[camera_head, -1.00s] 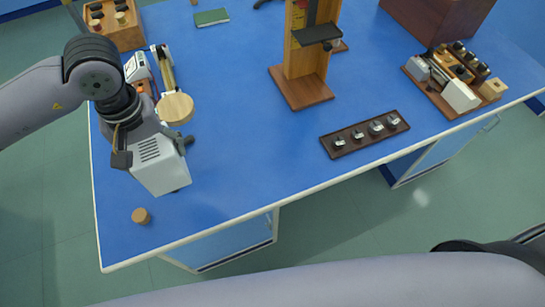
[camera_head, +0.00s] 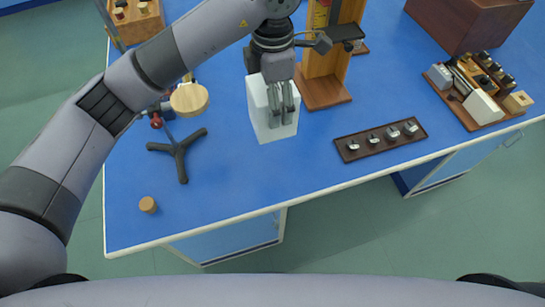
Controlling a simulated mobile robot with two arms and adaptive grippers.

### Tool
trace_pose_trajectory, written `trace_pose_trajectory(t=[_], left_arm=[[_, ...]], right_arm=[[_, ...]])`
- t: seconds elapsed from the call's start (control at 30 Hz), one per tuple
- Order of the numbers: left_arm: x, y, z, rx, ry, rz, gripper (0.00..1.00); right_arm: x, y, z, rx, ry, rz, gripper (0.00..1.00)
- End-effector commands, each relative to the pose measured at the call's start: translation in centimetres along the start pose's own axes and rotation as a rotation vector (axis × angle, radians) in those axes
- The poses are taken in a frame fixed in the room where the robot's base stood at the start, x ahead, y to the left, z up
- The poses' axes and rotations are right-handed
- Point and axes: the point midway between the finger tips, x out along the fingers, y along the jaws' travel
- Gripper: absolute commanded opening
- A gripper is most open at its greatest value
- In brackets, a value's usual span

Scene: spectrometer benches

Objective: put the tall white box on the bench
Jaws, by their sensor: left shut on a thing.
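The tall white box (camera_head: 259,118) is in the middle of the head view, over the blue bench (camera_head: 225,175). My left gripper (camera_head: 281,102) is shut on the box, its fingers lying over the box's near side and hiding part of it. The box looks upright. I cannot tell whether its base touches the bench top or hangs a little above it. My right gripper is not in view.
A tripod stand (camera_head: 180,155) with a round wooden disc (camera_head: 189,99) and a small cork-coloured cylinder (camera_head: 148,204) are at left. A wooden stand (camera_head: 325,92) is close behind the box at right. A weights tray (camera_head: 381,139) lies further right. The bench front middle is clear.

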Motion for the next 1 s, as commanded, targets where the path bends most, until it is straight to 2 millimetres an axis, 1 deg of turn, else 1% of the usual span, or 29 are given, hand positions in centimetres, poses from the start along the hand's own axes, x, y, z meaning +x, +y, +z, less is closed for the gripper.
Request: trace_pose_trajectory(t=[0.03, 0.17, 0.4, 0.5, 0.6, 0.77, 0.9, 1.0], left_arm=[[1.1, -0.2, 0.0, -0.001, 0.001, -0.008, 0.25], [4.2, -0.2, -0.1, -0.001, 0.004, -0.008, 0.25], [10.3, -0.1, -0.2, 0.0, 0.003, -0.005, 0.25], [12.3, -0.1, -0.1, 0.0, 0.002, -0.004, 0.25], [13.6, -0.1, -0.1, 0.001, 0.001, -0.002, 0.25], [14.8, -0.1, -0.1, 0.002, 0.0, -0.002, 0.25], [16.9, -0.1, -0.1, 0.001, 0.002, -0.004, 0.25], [18.0, 0.0, -0.1, 0.001, 0.001, -0.002, 0.25]], right_arm=[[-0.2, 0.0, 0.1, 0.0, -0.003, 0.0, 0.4], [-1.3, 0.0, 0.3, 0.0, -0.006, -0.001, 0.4], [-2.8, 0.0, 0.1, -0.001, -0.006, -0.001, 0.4], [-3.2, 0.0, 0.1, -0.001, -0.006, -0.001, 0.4], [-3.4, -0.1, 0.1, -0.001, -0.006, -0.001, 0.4], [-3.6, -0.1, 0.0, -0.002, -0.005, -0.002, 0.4], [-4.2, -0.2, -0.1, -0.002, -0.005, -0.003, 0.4], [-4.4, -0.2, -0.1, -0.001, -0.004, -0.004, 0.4]])
